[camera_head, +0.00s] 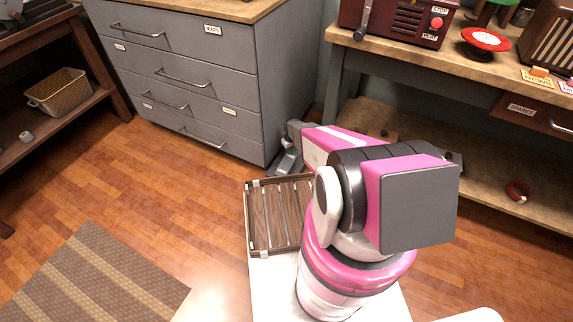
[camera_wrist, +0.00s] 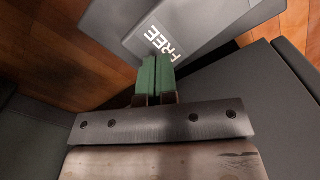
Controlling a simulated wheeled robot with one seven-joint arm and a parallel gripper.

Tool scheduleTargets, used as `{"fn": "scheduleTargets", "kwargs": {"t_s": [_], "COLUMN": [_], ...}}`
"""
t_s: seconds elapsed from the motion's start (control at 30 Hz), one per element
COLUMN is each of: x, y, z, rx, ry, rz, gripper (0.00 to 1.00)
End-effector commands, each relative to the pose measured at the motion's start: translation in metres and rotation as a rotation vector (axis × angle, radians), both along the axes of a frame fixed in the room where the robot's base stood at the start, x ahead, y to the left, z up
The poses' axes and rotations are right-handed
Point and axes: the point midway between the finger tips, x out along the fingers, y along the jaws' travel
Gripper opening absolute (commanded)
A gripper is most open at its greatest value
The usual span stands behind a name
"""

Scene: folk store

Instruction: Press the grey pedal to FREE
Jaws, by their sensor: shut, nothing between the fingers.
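The grey pedal (camera_wrist: 200,25) fills the top of the wrist view, with the white word FREE (camera_wrist: 163,42) on its face. My gripper (camera_wrist: 156,62) is shut and empty, its green fingertips together right by the FREE lettering. The tips overlap the pedal's lower edge in the picture; I cannot tell if they touch it. In the head view, a grey pedal unit (camera_head: 287,163) shows at the floor beside the drawer cabinet. My arm hides much of it there, and my gripper is hidden.
The grey drawer cabinet (camera_head: 190,70) stands behind left of the pedal. A workbench (camera_head: 450,62) with a lower shelf is on the right. My slatted tray (camera_head: 278,215) lies in front of the pedal. Open wooden floor (camera_head: 165,185) and a striped rug (camera_head: 90,285) are at left.

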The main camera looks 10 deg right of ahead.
Motion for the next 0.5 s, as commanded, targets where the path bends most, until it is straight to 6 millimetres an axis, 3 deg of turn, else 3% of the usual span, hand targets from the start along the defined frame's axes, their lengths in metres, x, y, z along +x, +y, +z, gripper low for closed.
{"fn": "scheduleTargets", "kwargs": {"t_s": [0.5], "x": [0.0004], "y": [0.0000], "z": [-0.0044], "rx": [0.000], "ry": [0.000], "rz": [0.000], "gripper": [0.00]}}
